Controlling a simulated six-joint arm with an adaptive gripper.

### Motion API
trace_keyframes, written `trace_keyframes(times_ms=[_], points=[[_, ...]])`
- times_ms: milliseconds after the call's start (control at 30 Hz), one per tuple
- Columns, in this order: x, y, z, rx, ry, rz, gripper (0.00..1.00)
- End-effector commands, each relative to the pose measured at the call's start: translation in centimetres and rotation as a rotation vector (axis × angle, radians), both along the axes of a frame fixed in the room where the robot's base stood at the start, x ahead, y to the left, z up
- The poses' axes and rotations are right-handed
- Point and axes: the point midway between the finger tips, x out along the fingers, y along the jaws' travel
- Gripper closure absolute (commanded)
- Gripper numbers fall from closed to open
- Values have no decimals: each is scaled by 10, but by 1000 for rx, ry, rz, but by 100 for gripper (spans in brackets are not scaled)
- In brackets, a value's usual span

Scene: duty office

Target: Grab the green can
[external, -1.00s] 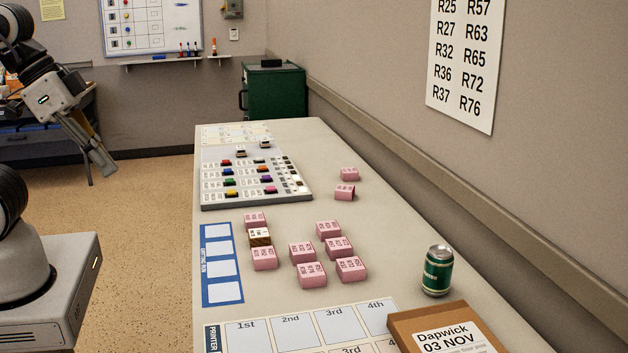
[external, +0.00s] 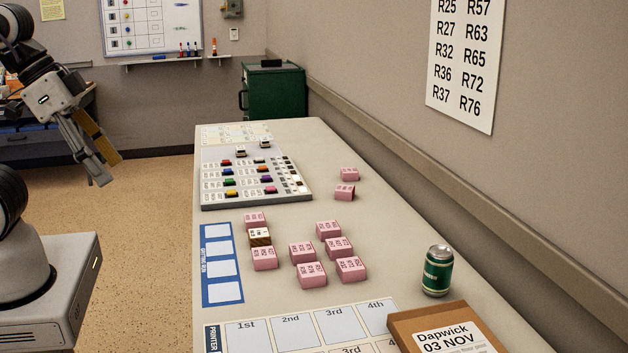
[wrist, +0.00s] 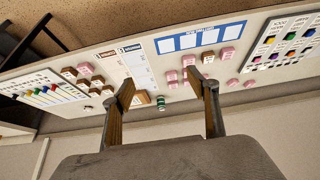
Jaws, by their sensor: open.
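The green can (external: 437,271) stands upright on the right part of the long table, near the wall side and just behind a cardboard box. It also shows small in the wrist view (wrist: 161,103), between my two fingers and well beyond them. My gripper (external: 108,170) is at the left in the external view, off the table's left side and far from the can. In the wrist view my gripper (wrist: 168,90) has its fingers spread apart with nothing between them.
Several pink blocks (external: 302,252) and one brown block (external: 260,236) lie mid-table. A cardboard box (external: 450,330) sits close in front of the can. A panel with coloured buttons (external: 256,181) lies farther back. The wall runs along the table's right side.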

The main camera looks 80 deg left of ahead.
Motion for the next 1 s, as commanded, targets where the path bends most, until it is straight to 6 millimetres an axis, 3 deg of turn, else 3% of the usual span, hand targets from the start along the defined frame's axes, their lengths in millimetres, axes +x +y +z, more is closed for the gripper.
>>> trace_keyframes(times_ms=[267,467,1000], points=[[3,0,1,0,-2,0,41],[21,-1,5,0,-19,-4,41],[140,-8,17,-3,-137,-21,41]])
